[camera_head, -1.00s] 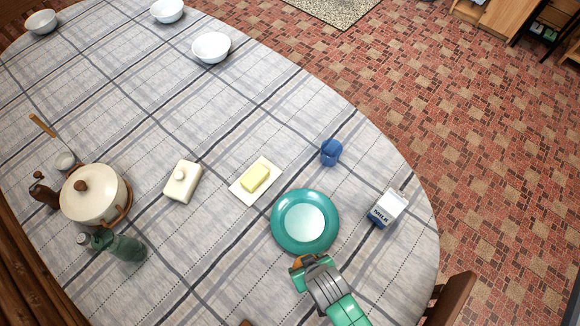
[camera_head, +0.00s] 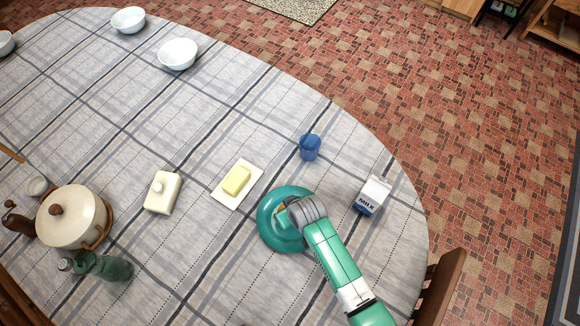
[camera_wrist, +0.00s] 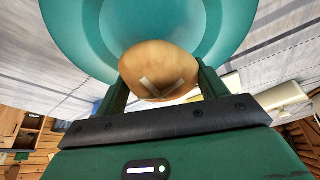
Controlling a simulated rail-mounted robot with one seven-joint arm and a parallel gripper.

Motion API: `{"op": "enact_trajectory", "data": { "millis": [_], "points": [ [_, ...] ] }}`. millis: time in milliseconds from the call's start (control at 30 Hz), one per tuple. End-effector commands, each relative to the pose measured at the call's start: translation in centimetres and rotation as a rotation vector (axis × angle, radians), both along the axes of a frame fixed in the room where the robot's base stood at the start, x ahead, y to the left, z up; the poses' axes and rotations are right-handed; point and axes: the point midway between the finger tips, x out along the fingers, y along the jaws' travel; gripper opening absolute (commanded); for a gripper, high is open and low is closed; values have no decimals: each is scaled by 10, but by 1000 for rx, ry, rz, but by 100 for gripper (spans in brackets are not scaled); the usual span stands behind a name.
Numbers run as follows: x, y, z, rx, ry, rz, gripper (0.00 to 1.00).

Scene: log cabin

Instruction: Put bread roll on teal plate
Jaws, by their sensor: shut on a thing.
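The teal plate (camera_head: 266,221) lies on the checked tablecloth toward the near right of the table. My gripper (camera_head: 284,212) is over the plate in the head view and covers part of it. In the wrist view, my gripper (camera_wrist: 160,85) is shut on the bread roll (camera_wrist: 158,62), a tan roll with a pale mark on its crust. The roll sits between the two green fingers, with the plate (camera_wrist: 80,35) behind it. I cannot tell whether the roll touches the plate. In the head view the roll is mostly hidden by my gripper.
A milk carton (camera_head: 372,195) stands right of the plate, and a blue cup (camera_head: 310,147) stands beyond it. A butter dish (camera_head: 237,183) and its lid (camera_head: 162,192) lie to the left. A pot (camera_head: 70,217) and green bottle (camera_head: 104,266) stand farther left.

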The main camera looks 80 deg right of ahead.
Motion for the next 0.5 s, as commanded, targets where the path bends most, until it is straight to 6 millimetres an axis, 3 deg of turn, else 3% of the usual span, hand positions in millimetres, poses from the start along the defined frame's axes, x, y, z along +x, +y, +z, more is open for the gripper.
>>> {"op": "enact_trajectory", "data": {
  "millis": [33, 133, 500],
  "points": [
    [-2, 2, -15, 4, 4, -1, 49],
    [-2, 2, -27, 3, 4, 0, 49],
    [-1, 2, -31, 2, 2, 1, 49]
  ]
}}
